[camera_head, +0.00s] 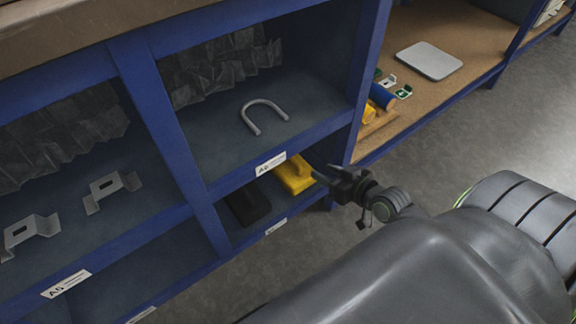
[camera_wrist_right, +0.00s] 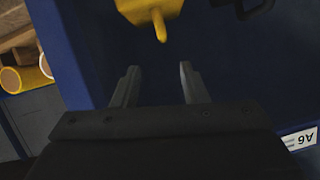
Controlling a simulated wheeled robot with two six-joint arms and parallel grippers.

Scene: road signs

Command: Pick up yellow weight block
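The yellow weight block (camera_head: 294,174) sits in the lower compartment of the blue shelf, at its right side, partly hidden by the shelf edge above. It also shows at the top of the right wrist view (camera_wrist_right: 150,12), with a narrow handle-like part pointing toward me. My right gripper (camera_head: 330,177) is just right of the block in the head view. In the right wrist view its two fingers (camera_wrist_right: 157,86) are apart with nothing between them, and the block lies beyond their tips. My left gripper is not in view.
A black block (camera_head: 248,204) sits left of the yellow one in the same compartment. Blue shelf posts (camera_head: 368,80) and the labelled edge (camera_head: 270,165) border the opening. A grey U-shaped bar (camera_head: 264,112) lies on the shelf above. Grey floor is clear in front.

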